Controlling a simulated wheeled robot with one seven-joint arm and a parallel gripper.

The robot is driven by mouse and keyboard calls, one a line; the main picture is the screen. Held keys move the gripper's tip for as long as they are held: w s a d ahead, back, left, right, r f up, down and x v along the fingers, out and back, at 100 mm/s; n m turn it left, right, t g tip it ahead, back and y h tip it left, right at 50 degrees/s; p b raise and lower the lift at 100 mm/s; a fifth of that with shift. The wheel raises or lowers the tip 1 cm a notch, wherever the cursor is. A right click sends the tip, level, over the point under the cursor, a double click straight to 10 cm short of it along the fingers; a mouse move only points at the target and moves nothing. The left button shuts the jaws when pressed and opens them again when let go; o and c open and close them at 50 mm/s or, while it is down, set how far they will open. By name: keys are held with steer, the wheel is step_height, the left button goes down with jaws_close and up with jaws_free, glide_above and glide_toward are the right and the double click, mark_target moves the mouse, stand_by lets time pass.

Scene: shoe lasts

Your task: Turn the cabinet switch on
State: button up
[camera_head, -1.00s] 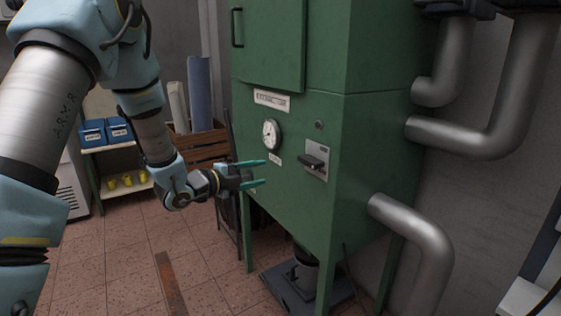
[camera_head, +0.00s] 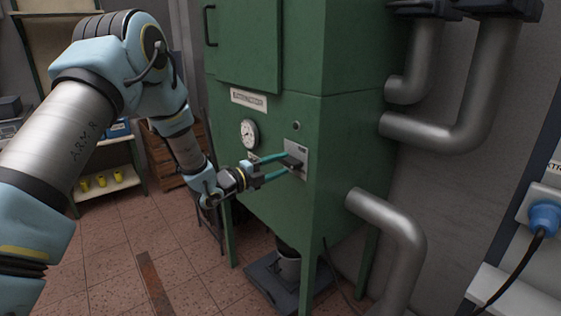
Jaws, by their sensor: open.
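The green cabinet (camera_head: 262,205) stands in the middle of the view. Its switch (camera_head: 291,161) is a dark lever on a light plate (camera_head: 301,147) on the front face, right of a round dial (camera_head: 249,133). My gripper (camera_head: 285,165) is at the switch with its two teal fingers open, one above and one below the lever. Whether the fingers touch the lever or the plate cannot be told. The fingers partly hide the plate and the lever.
Grey pipes (camera_head: 445,130) come out of the cabinet's right side. A wooden crate (camera_head: 172,155) and a shelf with yellow cups (camera_head: 101,181) stand at the left. A blue plug (camera_head: 544,217) with a cable is at the far right. The tiled floor in front is mostly open.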

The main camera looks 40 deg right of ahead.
steer(key=shift+d, duration=0.2)
jaws_close()
stand_by(0.3)
